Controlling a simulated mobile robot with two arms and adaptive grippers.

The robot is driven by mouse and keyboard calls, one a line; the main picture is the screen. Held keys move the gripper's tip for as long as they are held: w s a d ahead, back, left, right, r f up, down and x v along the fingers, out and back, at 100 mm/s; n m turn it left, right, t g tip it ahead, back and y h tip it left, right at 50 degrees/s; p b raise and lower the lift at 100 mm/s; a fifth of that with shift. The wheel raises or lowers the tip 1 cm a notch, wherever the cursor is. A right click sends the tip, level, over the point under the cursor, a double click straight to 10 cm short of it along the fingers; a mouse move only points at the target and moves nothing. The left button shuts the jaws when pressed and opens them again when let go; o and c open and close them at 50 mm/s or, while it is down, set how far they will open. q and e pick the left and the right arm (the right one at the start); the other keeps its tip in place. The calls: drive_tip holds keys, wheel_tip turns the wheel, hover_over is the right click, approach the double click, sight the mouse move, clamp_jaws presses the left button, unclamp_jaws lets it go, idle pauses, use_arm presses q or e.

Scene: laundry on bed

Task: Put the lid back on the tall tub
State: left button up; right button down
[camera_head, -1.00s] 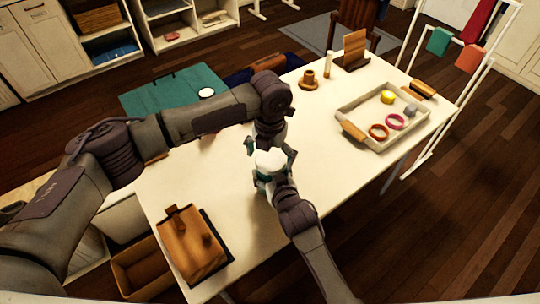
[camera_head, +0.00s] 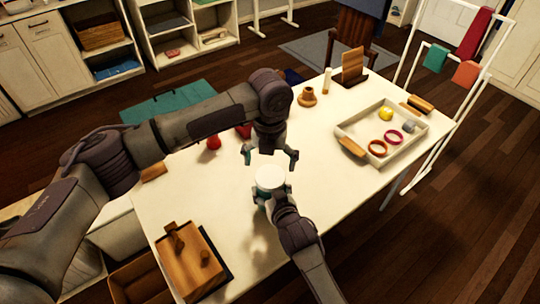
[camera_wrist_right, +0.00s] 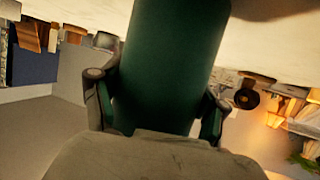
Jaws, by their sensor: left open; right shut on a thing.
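The tall tub (camera_head: 260,192) is teal green and stands upright on the white table, partly hidden by my right gripper. A flat white disc, which looks like the lid (camera_head: 270,178), sits level on top of it. My right gripper (camera_head: 272,194) is shut around the tub's side; in the right wrist view the green tub wall (camera_wrist_right: 168,65) fills the space between its fingers. My left gripper (camera_head: 271,157) is open and empty, fingers pointing down, just above and behind the lid, apart from it.
A cream tray (camera_head: 349,131) with rings and small items is at the right. A wooden box (camera_head: 190,262) sits at the near left. A red object (camera_head: 214,142) and a brown holder (camera_head: 307,97) are farther back. The table front right is clear.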

use_arm(q)
drive_tip(key=n, duration=0.7)
drive_tip(key=shift+d+r, duration=0.1)
drive_tip(key=shift+r, duration=0.15)
drive_tip(key=n, duration=0.4)
drive_tip(key=shift+r+n, duration=0.15)
drive_tip(key=shift+n, duration=0.15)
drive_tip(key=n, duration=0.7)
drive_tip(key=shift+r, duration=0.3)
drive_tip(key=n, duration=0.5)
drive_tip(key=shift+r, duration=0.15)
drive_tip(key=n, duration=0.4)
drive_tip(key=shift+w+r+n, duration=0.1)
drive_tip(key=shift+r+n, duration=0.05)
drive_tip(key=shift+n, duration=0.25)
drive_tip(key=n, duration=0.7)
drive_tip(key=shift+r, duration=0.25)
drive_tip(key=n, duration=0.4)
drive_tip(key=shift+r, duration=0.1)
drive_tip(key=n, duration=0.5)
drive_tip(key=shift+r+n, duration=0.15)
drive_tip(key=shift+n, duration=0.15)
